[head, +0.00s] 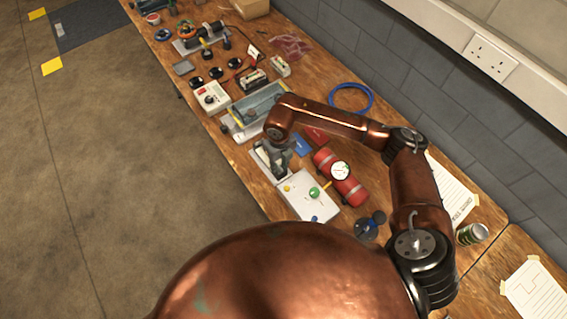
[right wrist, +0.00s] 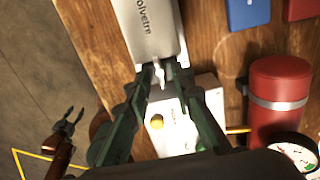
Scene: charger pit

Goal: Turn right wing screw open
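A pale wing screw (right wrist: 158,75) shows in the right wrist view at the near end of a grey labelled block (right wrist: 150,28). My right gripper (right wrist: 161,73) has its dark fingers apart, with one tip on each side of the wing screw; I cannot tell whether either tip touches it. In the head view the right gripper (head: 277,149) is small and points down at a grey fixture (head: 259,158), and the wing screw cannot be made out there. My left gripper (right wrist: 68,121) shows at the left of the right wrist view, its fingers apart and empty, above the floor.
A white box (head: 299,203) with coloured knobs and a red cylinder (head: 325,162) with a gauge stand close by. A green-grey tray (head: 262,103) lies beyond. Several instruments line the bench, a blue cable ring (head: 351,98) near the wall. The floor is clear.

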